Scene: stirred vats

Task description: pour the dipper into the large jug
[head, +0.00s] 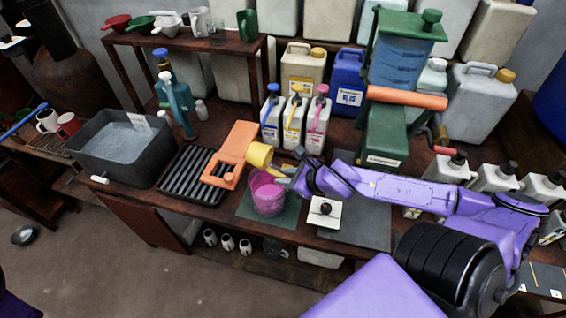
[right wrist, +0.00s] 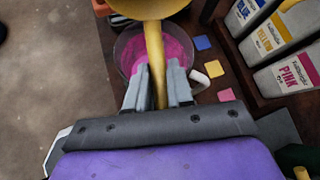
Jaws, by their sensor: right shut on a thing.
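The yellow dipper (head: 259,155) is held in the air, its cup a little above and left of the clear jug's rim in the head view. My right gripper (head: 294,176) is shut on the dipper's handle. In the right wrist view the handle (right wrist: 155,70) runs between the fingers, and the cup (right wrist: 150,8) is cut off by the top edge. Its contents are hidden. The large clear jug (head: 268,198) stands upright on a green mat and holds pink liquid. It also shows below the handle in the wrist view (right wrist: 122,48). My left gripper is out of view.
An orange board (head: 238,141) and a black ribbed rack (head: 191,176) lie left of the jug. A grey basin (head: 119,158) stands further left. Blue, yellow and pink labelled bottles (head: 294,122) stand behind. A white scale-like block (head: 324,212) is close on the right.

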